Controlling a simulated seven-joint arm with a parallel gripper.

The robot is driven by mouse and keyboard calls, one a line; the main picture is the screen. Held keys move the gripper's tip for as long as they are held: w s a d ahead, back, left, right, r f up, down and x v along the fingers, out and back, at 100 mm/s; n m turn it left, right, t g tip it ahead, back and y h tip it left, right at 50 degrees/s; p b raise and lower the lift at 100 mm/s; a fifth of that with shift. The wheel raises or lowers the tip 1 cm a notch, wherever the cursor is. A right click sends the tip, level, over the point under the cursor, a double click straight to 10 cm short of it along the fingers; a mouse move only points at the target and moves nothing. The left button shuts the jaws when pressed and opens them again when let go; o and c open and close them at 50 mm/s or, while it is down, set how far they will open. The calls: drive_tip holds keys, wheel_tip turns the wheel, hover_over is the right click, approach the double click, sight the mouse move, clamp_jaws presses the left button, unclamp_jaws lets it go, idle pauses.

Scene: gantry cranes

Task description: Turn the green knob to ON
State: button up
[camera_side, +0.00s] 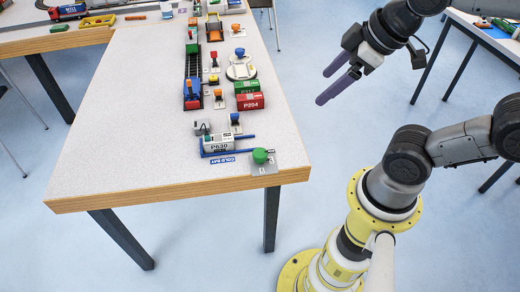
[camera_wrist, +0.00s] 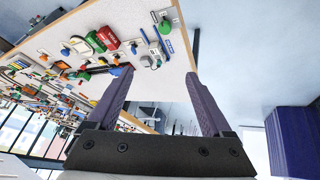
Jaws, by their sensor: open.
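The green knob (camera_side: 260,156) sits on a small grey base plate near the front right corner of the table. It also shows in the wrist view (camera_wrist: 164,27) near the table's corner. Its ON and OFF marks are too small to read. My gripper (camera_side: 328,86) is open and empty, with two purple fingers, out beyond the right edge of the table and well apart from the knob. In the wrist view its fingers (camera_wrist: 165,85) stand wide apart, with nothing between them.
Beside the knob, a white container marked P630 (camera_side: 218,143) stands by a blue rail frame. Red and green containers (camera_side: 249,102), blue, orange and red knobs, and a gantry track (camera_side: 193,75) lie farther back. The table's front left (camera_side: 120,150) is clear.

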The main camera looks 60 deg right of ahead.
drive_tip(key=w+n+g, duration=0.1)
drive_tip(key=w+n, duration=0.3)
drive_tip(key=w, duration=0.2)
drive_tip(key=n+g, duration=0.4)
drive_tip(key=g, duration=0.1)
hover_over(260, 153)
wheel_tip(260, 153, down, 16)
wheel_tip(260, 153, down, 13)
drive_tip(key=shift+d+f, duration=0.1)
drive_tip(key=shift+f, duration=0.1)
clamp_jaws()
